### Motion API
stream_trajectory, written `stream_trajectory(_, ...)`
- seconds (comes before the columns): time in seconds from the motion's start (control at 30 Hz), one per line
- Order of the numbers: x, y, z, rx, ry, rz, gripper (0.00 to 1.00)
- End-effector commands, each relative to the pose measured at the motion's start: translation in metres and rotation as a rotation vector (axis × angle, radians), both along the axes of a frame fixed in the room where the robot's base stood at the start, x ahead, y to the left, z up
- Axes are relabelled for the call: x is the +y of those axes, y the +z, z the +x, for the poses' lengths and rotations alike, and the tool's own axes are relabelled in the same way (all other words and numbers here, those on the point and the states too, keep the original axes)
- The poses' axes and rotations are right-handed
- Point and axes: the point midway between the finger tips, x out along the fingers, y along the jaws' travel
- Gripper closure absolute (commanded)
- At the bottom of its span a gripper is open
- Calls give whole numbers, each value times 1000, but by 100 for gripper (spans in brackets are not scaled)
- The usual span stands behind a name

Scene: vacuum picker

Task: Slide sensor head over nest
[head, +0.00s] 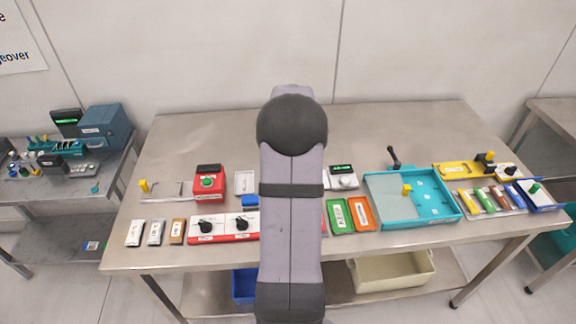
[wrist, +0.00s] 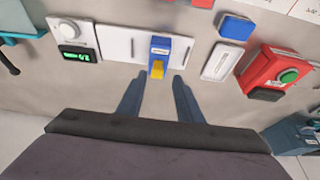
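In the wrist view, a blue block with a yellow tab (wrist: 158,57), which looks like the sensor head, sits on a long white plate (wrist: 115,43), around its middle-right part. The plate has dark slots on both sides of the block. My gripper (wrist: 157,84) is open and empty. Its two dark fingers point at the block, one to each side of the yellow tab and short of it. No part is clearly readable as the nest. In the head view my arm hides the block and most of the plate.
A knob and green display unit (wrist: 76,38) adjoins the plate's left end in the wrist view. To the right are a pale tray (wrist: 221,62), a blue piece (wrist: 236,27) and a red box with a green button (wrist: 276,75). A teal tray (head: 377,214) is right in the head view.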

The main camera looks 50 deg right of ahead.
Motion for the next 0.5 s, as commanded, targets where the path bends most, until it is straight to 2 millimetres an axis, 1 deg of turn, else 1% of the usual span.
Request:
stream_trajectory(0.2,6,20,-6,-1,0,-1,67)
stream_trajectory(0.33,8,26,-8,0,0,0,67)
stream_trajectory(0.5,9,28,-8,1,0,1,67)
